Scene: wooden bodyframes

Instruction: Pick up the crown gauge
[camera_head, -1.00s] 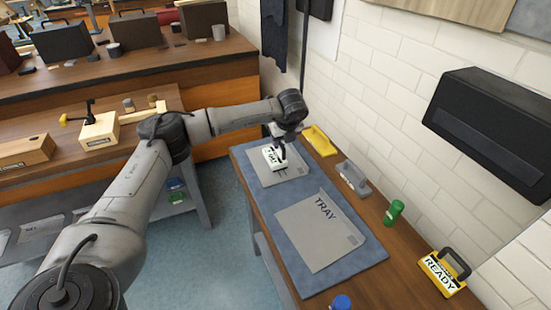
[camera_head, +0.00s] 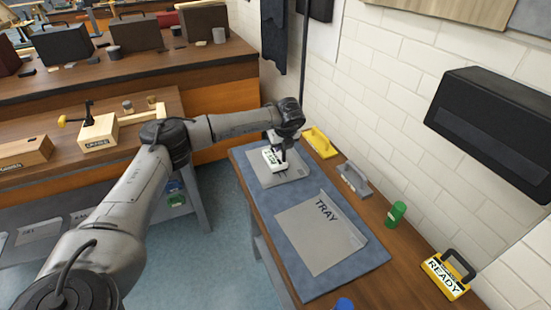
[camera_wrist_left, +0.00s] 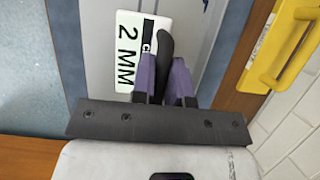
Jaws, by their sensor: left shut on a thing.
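The crown gauge (camera_head: 271,160) is a white block with a green-edged label and a dark handle. In the head view it is at the grey sheet on the far end of the blue mat. In the left wrist view its label (camera_wrist_left: 131,48) reads "2 MM", with a partly hidden word starting with "C". My left gripper (camera_head: 282,158) points down at the gauge. In the left wrist view its purple fingers (camera_wrist_left: 166,78) are shut on the black handle (camera_wrist_left: 165,50). I cannot tell whether the gauge touches the sheet. My right gripper is out of view.
A grey sheet marked TRAY (camera_head: 318,232) lies on the blue mat (camera_head: 302,282). Along the wall are a yellow tool (camera_head: 320,143), a grey-handled tool (camera_head: 354,180), a green bottle (camera_head: 396,214) and a yellow READY block (camera_head: 446,277). A blue cap (camera_head: 343,304) shows at the bottom edge.

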